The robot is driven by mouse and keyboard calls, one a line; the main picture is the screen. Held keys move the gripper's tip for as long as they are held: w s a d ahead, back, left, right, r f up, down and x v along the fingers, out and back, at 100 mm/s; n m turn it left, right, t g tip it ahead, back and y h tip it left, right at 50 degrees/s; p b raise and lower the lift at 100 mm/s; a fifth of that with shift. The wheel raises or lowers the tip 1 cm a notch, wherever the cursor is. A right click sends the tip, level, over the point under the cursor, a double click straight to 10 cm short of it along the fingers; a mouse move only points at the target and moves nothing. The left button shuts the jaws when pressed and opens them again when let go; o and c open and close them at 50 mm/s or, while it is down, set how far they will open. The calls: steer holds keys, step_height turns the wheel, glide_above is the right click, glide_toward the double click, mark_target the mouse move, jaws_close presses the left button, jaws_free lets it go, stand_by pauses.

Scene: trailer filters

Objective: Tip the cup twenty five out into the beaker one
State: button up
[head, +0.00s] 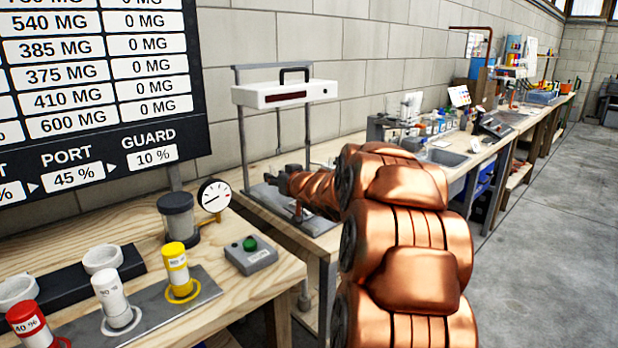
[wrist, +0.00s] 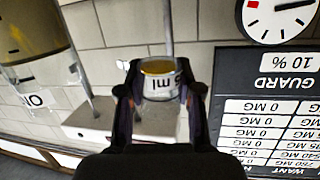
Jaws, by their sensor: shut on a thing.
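My gripper (wrist: 160,90) is shut on a small clear cup (wrist: 158,86) in the wrist view. The cup has a pale label with "ml" lettering and an amber-yellow area at its upper end in the picture. A large clear vessel (wrist: 28,48) with amber contents and a number label shows close at the left of the wrist view, apart from the cup. I cannot tell whether it is beaker one. In the head view my gripper (head: 283,182) is at the stand on the far bench, and the cup cannot be made out there.
A white device (head: 285,93) hangs on the stand over the bench. The near bench holds a dark jar (head: 178,217), a gauge (head: 214,195), a green-button box (head: 250,254), and red (head: 28,322), white (head: 112,298) and yellow (head: 179,270) cylinders. The wrist view is upside down.

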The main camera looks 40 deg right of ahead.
steer(key=shift+w+a+f+n+b, duration=0.1)
steer(key=shift+a+n+b, duration=0.15)
steer(key=shift+n+b, duration=0.1)
step_height(320, 180, up, 5)
steer(key=p, duration=0.5)
steer(key=shift+p, duration=0.4)
